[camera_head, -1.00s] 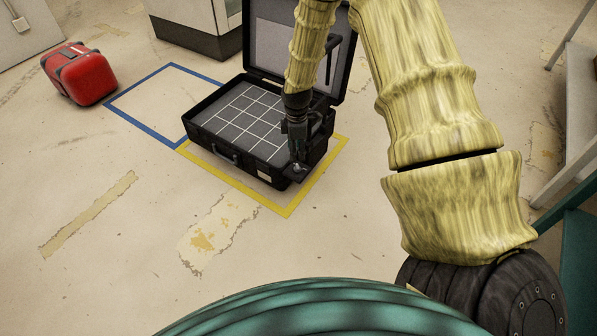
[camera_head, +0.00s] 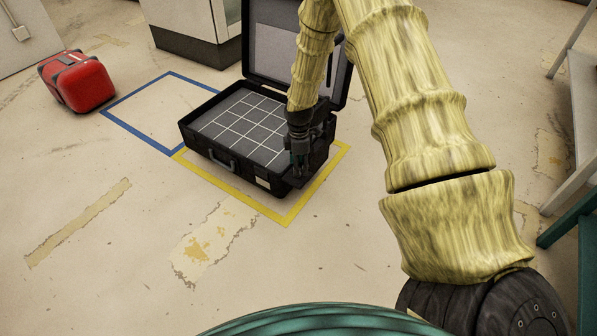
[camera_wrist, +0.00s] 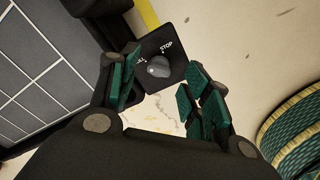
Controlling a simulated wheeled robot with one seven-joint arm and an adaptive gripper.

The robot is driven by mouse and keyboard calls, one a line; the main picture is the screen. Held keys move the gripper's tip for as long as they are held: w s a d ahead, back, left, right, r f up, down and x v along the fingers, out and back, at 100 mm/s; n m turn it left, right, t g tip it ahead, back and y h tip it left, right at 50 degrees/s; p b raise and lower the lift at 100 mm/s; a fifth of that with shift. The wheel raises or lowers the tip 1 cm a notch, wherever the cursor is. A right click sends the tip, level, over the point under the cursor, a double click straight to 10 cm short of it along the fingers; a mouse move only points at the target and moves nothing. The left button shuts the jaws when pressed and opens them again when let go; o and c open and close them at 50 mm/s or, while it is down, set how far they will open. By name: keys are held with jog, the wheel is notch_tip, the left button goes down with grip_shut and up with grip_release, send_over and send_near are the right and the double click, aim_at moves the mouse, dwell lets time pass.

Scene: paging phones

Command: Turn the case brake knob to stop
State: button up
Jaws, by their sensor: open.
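The case brake knob (camera_wrist: 158,67) is a small grey knob on a black plate (camera_wrist: 176,50) at the case's corner. In the wrist view, the word STOP is printed at the plate's upper right and another, partly hidden label is at its left. My gripper (camera_wrist: 158,88) is open, with its green-padded fingers on either side of the knob in that view; I cannot tell whether they touch it. In the head view, my gripper (camera_head: 301,172) points down at the near right corner of the open black case (camera_head: 222,160), and it hides the knob there.
The case's raised lid (camera_head: 262,45) stands behind my gripper. The case sits in a yellow floor outline (camera_head: 250,205), beside an empty blue outline (camera_head: 125,125). Metal shelving (camera_head: 575,130) stands at the right. The front floor is clear.

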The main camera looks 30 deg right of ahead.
jog(key=shift+f, duration=1)
jog(key=c, duration=1)
